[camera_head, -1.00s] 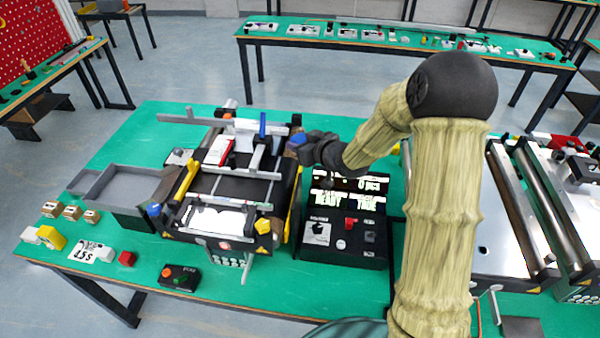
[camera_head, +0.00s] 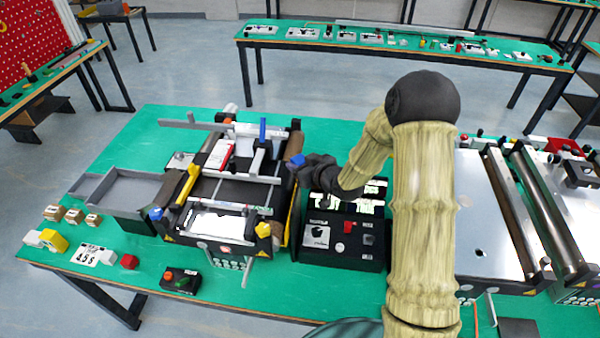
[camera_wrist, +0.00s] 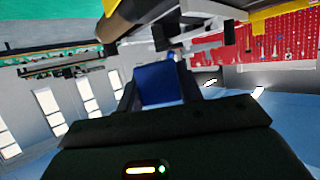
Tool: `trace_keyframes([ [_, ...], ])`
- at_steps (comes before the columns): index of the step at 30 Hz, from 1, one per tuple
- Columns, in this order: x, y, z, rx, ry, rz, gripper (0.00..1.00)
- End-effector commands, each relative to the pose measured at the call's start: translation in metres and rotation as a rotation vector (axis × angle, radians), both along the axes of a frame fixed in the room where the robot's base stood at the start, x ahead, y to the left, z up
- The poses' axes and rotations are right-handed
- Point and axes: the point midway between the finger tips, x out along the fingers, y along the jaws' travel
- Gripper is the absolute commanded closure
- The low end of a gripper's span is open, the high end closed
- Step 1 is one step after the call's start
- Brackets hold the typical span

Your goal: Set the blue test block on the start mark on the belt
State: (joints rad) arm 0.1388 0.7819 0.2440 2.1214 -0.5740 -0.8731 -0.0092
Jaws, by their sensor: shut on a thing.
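The blue test block (camera_head: 298,160) is held in my gripper (camera_head: 301,163), at the right side of the mini conveyor, by its far right end. In the wrist view the blue block (camera_wrist: 158,84) sits between the two fingers of my gripper (camera_wrist: 158,92). The belt (camera_head: 236,193) is a dark strip on the conveyor, left of my gripper. White and red pieces and grey rails stand over it. I cannot make out the start mark. Whether the block is over the belt or just beside it is hard to tell.
A black control box (camera_head: 345,240) stands right of the conveyor, below my arm. A grey tray (camera_head: 115,190) is at its left end. Green table is bare behind.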

Motion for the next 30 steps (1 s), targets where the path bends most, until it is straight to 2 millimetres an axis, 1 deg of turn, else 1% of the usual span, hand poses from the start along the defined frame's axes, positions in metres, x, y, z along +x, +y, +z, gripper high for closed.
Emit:
trace_keyframes([
  [4,0.0,0.0,0.0,0.0,0.0,0.0,0.87],
  [7,0.0,0.0,-0.005,0.001,0.002,0.0,0.87],
  [16,-0.001,0.0,-0.038,0.001,0.003,0.0,0.87],
  [29,0.0,0.0,-0.045,0.0,0.0,0.0,0.87],
  [30,0.0,0.0,-0.045,0.0,0.0,0.0,0.62],
])
